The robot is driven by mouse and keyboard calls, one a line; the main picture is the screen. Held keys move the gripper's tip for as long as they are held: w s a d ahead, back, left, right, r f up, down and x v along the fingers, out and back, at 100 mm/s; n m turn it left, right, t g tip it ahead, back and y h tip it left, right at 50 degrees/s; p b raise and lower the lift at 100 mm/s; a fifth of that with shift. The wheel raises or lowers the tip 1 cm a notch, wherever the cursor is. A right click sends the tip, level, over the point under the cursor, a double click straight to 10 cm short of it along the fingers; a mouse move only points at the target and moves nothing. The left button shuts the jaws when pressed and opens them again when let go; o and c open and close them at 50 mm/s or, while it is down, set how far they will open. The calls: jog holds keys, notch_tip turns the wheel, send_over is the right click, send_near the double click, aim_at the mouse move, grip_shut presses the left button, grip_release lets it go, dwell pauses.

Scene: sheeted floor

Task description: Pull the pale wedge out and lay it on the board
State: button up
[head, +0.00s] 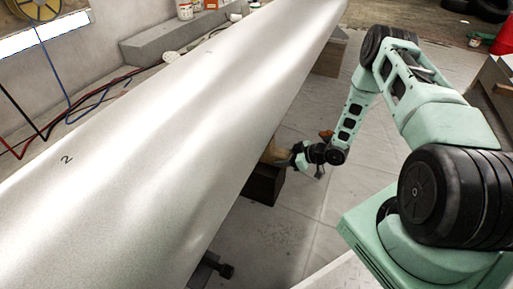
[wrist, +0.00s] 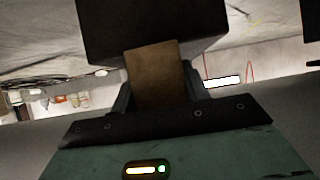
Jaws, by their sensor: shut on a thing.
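The pale wedge (head: 275,150) is tan and sits at the underside edge of the long pale panel, by the top of a dark block (head: 263,184). My gripper (head: 291,155) reaches in from the right and is shut on the wedge. In the wrist view the wedge (wrist: 153,72) is between my two fingers (wrist: 156,88), its far end against the dark block (wrist: 150,28). The panel hides part of the wedge in the head view. I cannot make out the board for sure; a pale flat surface (head: 342,274) shows at the bottom.
The long panel (head: 150,140), marked "2", fills the left and middle. Another block (head: 328,62) is under its far end. A dark clamp-like part (head: 218,268) sticks out below its near edge. Cables hang at the left wall.

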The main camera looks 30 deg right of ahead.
jog(key=s+d+p, duration=0.2)
jog(key=s+d, duration=0.5)
jog(key=s, duration=0.3)
jog(key=shift+d+r, duration=0.3)
jog(key=shift+d, duration=0.05)
dwell(0.5)
dwell(0.5)
